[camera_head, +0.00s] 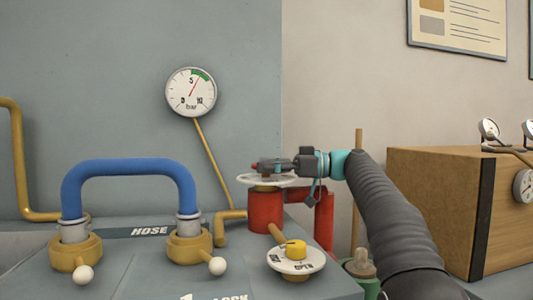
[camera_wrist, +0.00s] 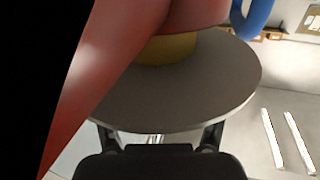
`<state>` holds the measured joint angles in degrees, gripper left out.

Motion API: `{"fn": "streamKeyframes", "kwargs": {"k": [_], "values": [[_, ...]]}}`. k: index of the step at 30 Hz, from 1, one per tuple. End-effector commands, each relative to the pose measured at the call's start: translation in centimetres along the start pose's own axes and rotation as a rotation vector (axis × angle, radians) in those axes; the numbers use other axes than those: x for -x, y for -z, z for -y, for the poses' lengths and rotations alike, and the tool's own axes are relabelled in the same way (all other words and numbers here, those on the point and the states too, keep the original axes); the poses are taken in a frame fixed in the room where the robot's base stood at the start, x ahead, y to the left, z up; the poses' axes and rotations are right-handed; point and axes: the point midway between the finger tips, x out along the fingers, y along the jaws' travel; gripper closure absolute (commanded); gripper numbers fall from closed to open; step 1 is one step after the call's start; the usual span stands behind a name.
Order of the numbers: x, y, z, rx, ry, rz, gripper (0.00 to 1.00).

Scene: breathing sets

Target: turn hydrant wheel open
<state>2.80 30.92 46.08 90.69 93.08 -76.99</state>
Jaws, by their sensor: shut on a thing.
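The hydrant wheel (camera_head: 262,181) is a pale flat disc on a yellow stem above the red hydrant body (camera_head: 265,212). A red knob (camera_head: 255,166) shows at its left. My gripper (camera_head: 277,165) reaches in level from the right, over the wheel, and is shut on it; the exact contact is hard to see. In the wrist view the grey disc of the wheel (camera_wrist: 180,100) fills the middle, with the fingers of my gripper (camera_wrist: 158,135) at its edge. The yellow stem (camera_wrist: 168,48) and red body (camera_wrist: 135,40) show beyond and beside it.
A round gauge (camera_head: 191,92) on the wall has its needle just right of 5. A blue hose (camera_head: 128,172) joins two yellow couplings at left. A dial with a yellow knob (camera_head: 295,248) stands in front of the hydrant. A wooden box (camera_head: 432,205) stands at right.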

Motion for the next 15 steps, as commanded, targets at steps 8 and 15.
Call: {"fn": "streamKeyframes", "kwargs": {"k": [8,15], "values": [[-0.06,0.19,-0.05,-0.001,0.081,-0.001,0.62],[-0.07,0.03,-0.01,0.0,0.094,-0.001,0.62]]}}
